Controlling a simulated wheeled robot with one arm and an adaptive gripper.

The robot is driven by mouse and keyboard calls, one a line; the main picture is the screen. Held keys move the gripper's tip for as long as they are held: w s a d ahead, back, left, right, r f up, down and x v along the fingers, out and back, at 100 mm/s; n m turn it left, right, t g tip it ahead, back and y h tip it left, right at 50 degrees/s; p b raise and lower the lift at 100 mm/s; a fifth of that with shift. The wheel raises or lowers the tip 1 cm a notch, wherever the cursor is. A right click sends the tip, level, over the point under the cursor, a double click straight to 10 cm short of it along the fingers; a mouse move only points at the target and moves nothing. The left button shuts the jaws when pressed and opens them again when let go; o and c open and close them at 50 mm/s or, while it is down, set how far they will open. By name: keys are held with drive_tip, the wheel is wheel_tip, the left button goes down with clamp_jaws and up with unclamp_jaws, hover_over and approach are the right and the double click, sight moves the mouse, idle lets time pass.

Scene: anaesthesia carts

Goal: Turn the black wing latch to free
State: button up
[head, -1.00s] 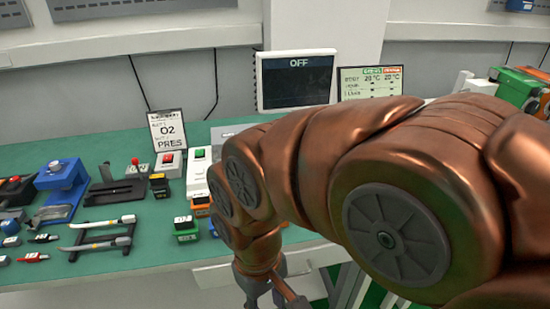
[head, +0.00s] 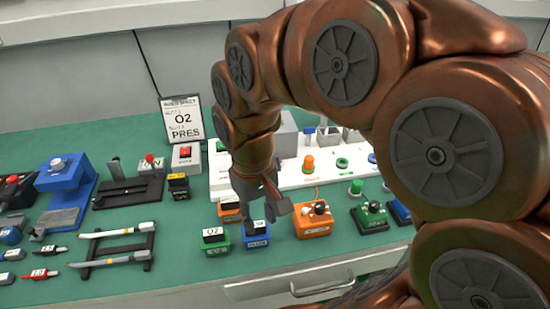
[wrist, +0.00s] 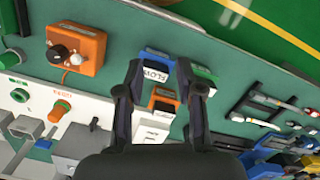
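I cannot pick out a black wing latch with certainty. A dark knob (wrist: 58,53) on the orange box (wrist: 88,62) in the wrist view is one black turning part. That orange box also shows in the head view (head: 315,228). My gripper (head: 265,200) points down over the bench, and its two fingers are apart with nothing held between them (wrist: 170,82). Beyond the fingertips lie a blue block (wrist: 158,58) with a white label and a small orange block (wrist: 164,94). The orange box is beside the gripper, apart from it.
A white panel (head: 300,178) with orange and green fittings stands behind the gripper, partly hidden by my arm. Green (head: 214,247) and blue (head: 255,241) labelled blocks stand close below it. A black rack (head: 118,250) holding tools lies at the left. Green bench shows between them.

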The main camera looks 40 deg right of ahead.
drive_tip(key=w+d+m+b, duration=0.2)
drive_tip(key=w+d, duration=0.6)
drive_tip(key=w, duration=0.6)
drive_tip(key=m+t, duration=0.1)
drive_tip(key=m, duration=0.1)
hover_over(278, 161)
wheel_tip(278, 161, down, 2)
drive_tip(key=shift+a+f+b, duration=0.1)
drive_tip(key=shift+f+b, duration=0.1)
drive_tip(key=shift+b, duration=0.15)
drive_tip(key=shift+f, duration=0.25)
drive_tip(key=shift+f+p, duration=0.75)
drive_tip(key=shift+f, duration=2.95)
clamp_jaws()
